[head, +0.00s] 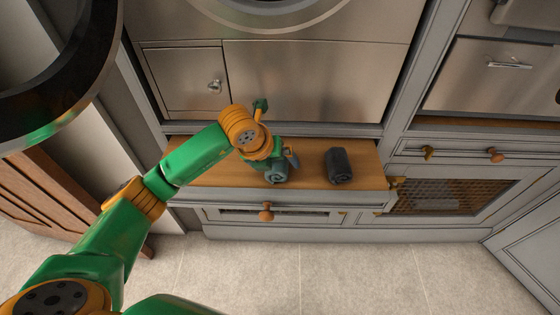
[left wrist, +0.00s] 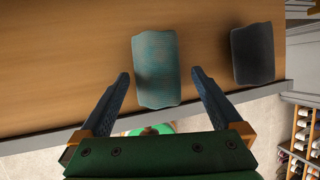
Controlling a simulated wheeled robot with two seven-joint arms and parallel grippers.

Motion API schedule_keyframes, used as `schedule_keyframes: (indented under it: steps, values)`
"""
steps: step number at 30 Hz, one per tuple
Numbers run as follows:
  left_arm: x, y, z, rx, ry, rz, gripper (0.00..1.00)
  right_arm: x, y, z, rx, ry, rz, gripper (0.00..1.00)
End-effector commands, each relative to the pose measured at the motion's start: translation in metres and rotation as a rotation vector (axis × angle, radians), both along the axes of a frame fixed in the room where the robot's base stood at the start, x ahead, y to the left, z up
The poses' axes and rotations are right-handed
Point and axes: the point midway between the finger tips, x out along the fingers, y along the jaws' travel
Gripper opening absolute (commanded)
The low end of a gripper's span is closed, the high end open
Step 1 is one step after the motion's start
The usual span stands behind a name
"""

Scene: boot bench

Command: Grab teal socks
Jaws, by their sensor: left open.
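The teal socks (head: 277,174) are a rolled bundle on the wooden bench top, partly hidden by my left gripper in the head view. In the left wrist view the teal socks (left wrist: 156,68) lie ahead of and partly between the fingertips, with a gap on each side. My left gripper (left wrist: 160,78) is open and empty, above the bench; in the head view my left gripper (head: 283,160) is right over the socks. My right gripper is not in view.
A dark grey rolled bundle (head: 340,166) lies on the bench top (head: 366,155) to the right of the teal socks, and it also shows in the left wrist view (left wrist: 252,53). A steel-fronted appliance (head: 320,85) stands behind the bench. Drawers with knobs (head: 266,212) are below its front edge.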

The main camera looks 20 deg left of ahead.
Motion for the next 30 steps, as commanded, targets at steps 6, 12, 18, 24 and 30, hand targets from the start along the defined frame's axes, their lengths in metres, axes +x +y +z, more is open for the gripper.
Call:
schedule_keyframes:
  steps: [6,12,18,24,30]
  values:
    - [0.002,-0.001,-0.005,0.000,0.000,-0.001,1.00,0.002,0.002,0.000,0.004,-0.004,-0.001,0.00]
    - [0.002,-0.001,-0.005,-0.001,0.001,-0.002,0.57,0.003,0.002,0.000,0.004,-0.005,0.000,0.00]
    - [0.002,-0.001,-0.005,-0.002,0.000,-0.002,0.30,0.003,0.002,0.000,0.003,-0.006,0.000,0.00]
    - [0.003,-0.001,0.000,-0.002,-0.002,-0.002,0.30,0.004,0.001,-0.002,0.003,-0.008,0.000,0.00]
    - [-0.004,0.003,0.036,-0.001,-0.006,-0.002,0.30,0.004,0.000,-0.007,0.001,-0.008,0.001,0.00]
